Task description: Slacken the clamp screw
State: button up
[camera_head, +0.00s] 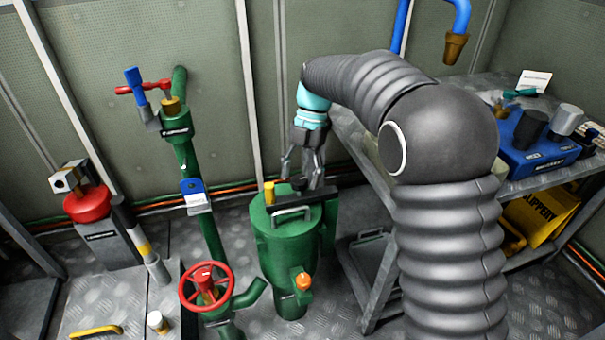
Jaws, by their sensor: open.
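A green filter-like canister (275,245) stands on the floor in the middle of the view. A dark bar (318,199) lies across its lid, with a small dark knob (298,184) on top that looks like the clamp screw. My gripper (302,178) points down over the lid, its fingers open on either side of the knob. I cannot tell whether the fingers touch it. The fingers partly hide the knob. A metal handle (292,213) and a yellow cap (269,192) are also on the lid.
A green pipe with a red handwheel (207,287) and a red lever valve (150,88) stands left of the canister. A grey shelf (385,290) with a blue box (540,150) on top stands at right. A red-topped unit (88,204) is at far left.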

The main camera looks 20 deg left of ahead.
jog(key=a+v, duration=0.1)
jog(key=v, duration=1.1)
jog(key=shift+d, duration=0.45)
jog(key=s+d+r+m+t, duration=0.25)
jog(key=s+d+m, duration=0.35)
jog(key=d+m, duration=0.35)
jog(key=s+d+r+m+t, duration=0.25)
jog(key=s+d+m, duration=0.25)
jog(key=d+m, duration=0.4)
jog(key=s+d+f+m+t, duration=0.2)
jog(key=s+d+f+m, duration=0.3)
jog(key=s+d+m, duration=0.1)
jog(key=s+d+f+m+t+h, duration=0.1)
jog(key=s+d+f+m+t, duration=0.2)
jog(key=s+m, duration=0.6)
jog(key=d+f, duration=0.2)
jog(key=d, duration=0.1)
jog(key=shift+s, duration=0.4)
jog(key=shift+d, duration=0.1)
